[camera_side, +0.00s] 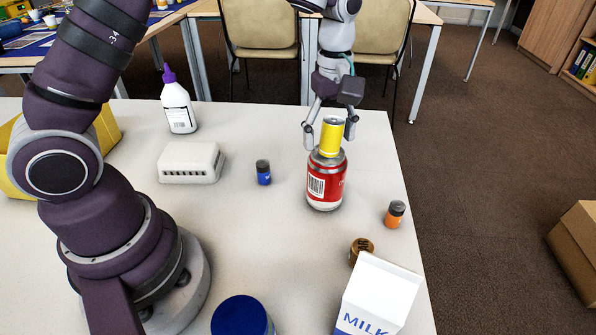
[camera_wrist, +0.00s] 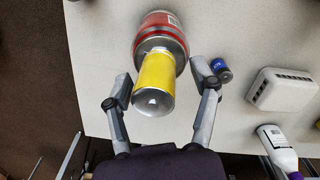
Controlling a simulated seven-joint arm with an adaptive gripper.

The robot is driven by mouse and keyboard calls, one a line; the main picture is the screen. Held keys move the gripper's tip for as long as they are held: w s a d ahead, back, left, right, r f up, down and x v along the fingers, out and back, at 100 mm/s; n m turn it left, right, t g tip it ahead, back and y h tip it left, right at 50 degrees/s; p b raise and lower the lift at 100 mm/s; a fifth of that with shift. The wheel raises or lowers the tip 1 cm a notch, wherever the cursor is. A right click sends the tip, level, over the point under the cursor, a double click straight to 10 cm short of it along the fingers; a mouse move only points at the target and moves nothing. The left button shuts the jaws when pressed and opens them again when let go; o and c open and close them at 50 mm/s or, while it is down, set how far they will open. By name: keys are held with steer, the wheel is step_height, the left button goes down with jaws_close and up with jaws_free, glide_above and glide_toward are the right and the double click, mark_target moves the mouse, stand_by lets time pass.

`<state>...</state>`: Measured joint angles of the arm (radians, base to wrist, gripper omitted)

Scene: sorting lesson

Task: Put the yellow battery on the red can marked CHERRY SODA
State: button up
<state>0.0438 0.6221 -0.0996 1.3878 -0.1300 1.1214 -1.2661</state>
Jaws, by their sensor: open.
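The yellow battery (camera_side: 331,137) stands upright on top of the red can (camera_side: 326,182), which stands on the white table. In the wrist view the yellow battery (camera_wrist: 154,82) shows end-on in front of the red can (camera_wrist: 160,37). The can's marking is mostly turned away; a barcode faces the side camera. My gripper (camera_side: 331,140) is open, with one finger on each side of the battery. In the wrist view my gripper (camera_wrist: 163,92) shows a gap between each finger and the battery.
A blue battery (camera_side: 263,172) and a white box (camera_side: 191,163) are left of the can. An orange battery (camera_side: 395,214), a brown-topped item (camera_side: 361,251) and a milk carton (camera_side: 378,296) are nearer the front. A glue bottle (camera_side: 178,103) stands farther back. The table's right edge is close.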

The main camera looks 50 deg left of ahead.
mark_target(331, 120)
step_height(331, 120, up, 11)
steer(key=shift+f, duration=0.2)
steer(key=shift+s+r, duration=0.15)
steer(key=shift+r, duration=0.35)
steer(key=s+a+f+m+t, duration=0.1)
steer(key=s+m+t, duration=0.1)
steer(key=s+m, duration=0.5)
steer(key=s+a+f+m+t, duration=0.1)
steer(key=s+f+m+t, duration=0.1)
steer(key=s+m, duration=0.5)
steer(key=shift+s+a+f+t, duration=0.15)
steer(key=shift+a+t, duration=0.25)
steer(key=shift+t, duration=0.3)
